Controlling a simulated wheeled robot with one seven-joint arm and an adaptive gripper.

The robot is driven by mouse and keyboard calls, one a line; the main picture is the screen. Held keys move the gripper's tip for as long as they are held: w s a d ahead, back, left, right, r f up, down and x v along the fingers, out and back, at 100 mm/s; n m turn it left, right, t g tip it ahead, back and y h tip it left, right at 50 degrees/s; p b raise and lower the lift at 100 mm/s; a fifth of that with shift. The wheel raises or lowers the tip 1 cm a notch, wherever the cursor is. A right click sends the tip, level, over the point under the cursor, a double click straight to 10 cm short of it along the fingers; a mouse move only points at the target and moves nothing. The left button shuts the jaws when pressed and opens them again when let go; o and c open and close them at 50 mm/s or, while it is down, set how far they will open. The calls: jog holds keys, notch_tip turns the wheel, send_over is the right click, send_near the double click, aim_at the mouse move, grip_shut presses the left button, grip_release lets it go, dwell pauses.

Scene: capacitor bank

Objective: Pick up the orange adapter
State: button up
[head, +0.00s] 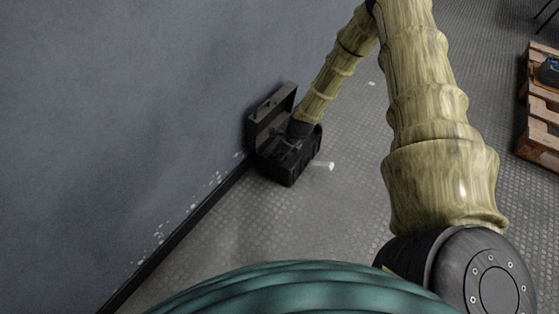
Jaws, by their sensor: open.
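I see no orange adapter in the head view. A black toolbox (287,173) stands on the floor against the wall with its lid raised on the wall side. My arm reaches down to it, and my dark gripper (285,153) is at the box's opening. The gripper is open, but its fingers blend into the dark box. I cannot tell how deep they are. The inside of the box is mostly hidden by my gripper and shadow.
A grey wall (130,110) with a dark skirting runs along the left. A small white cylinder (331,166) lies on the floor just right of the toolbox. A wooden pallet (540,105) is at the far right. The textured floor (350,210) between is clear.

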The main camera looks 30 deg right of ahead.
jog(key=shift+c, duration=0.2)
jog(key=c, duration=0.8)
jog(key=shift+r, duration=0.15)
